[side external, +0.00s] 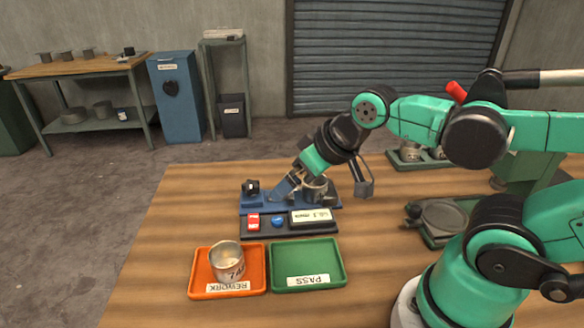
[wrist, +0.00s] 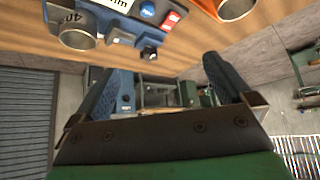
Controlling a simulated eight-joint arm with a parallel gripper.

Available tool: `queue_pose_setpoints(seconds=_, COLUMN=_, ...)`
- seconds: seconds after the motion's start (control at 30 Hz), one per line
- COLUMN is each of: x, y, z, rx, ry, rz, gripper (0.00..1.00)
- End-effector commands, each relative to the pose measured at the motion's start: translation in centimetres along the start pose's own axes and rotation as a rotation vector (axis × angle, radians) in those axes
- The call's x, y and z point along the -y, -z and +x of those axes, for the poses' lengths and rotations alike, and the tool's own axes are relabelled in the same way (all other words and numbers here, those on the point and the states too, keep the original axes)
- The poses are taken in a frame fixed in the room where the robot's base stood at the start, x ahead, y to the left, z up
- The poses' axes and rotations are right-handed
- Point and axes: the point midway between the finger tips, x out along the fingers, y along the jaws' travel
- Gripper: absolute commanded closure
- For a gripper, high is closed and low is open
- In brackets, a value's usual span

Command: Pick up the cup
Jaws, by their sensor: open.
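Two metal cups are near the work area. One silver cup (side external: 315,188) stands on the blue fixture (side external: 332,200); in the wrist view this cup (wrist: 76,32) is at the upper left. Another cup (side external: 227,262) sits in the orange REWORK tray (side external: 197,284); it shows partly at the top edge of the wrist view (wrist: 236,8). My gripper (side external: 320,188) is open, tilted down by the fixture. In the side view its fingers appear on either side of the fixture cup. In the wrist view, the space between the fingers (wrist: 165,75) holds no cup.
An empty green PASS tray (side external: 335,275) lies right of the orange tray. A dark panel (side external: 265,232) with a red switch, a blue button and a display lies in front of the fixture. A green stand with a round plate (side external: 440,217) is at right. The table's left part is clear.

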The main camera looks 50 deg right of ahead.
Motion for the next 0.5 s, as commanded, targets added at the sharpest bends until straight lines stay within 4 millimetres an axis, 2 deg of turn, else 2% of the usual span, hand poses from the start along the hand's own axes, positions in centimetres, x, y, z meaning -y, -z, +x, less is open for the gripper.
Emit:
queue_pose_setpoints(seconds=0.17, x=-0.2, y=0.1, z=0.1, rx=0.009, ry=-0.002, rz=-0.008, gripper=0.00)
queue_pose_setpoints(seconds=0.27, x=-1.2, y=0.5, z=0.4, rx=0.046, ry=-0.004, rz=-0.045, gripper=0.00)
queue_pose_setpoints(seconds=0.37, x=-3.0, y=1.1, z=1.2, rx=0.111, ry=0.008, rz=-0.118, gripper=0.00)
queue_pose_setpoints(seconds=0.5, x=-6.6, y=1.6, z=3.1, rx=0.203, ry=0.075, rz=-0.254, gripper=0.00)
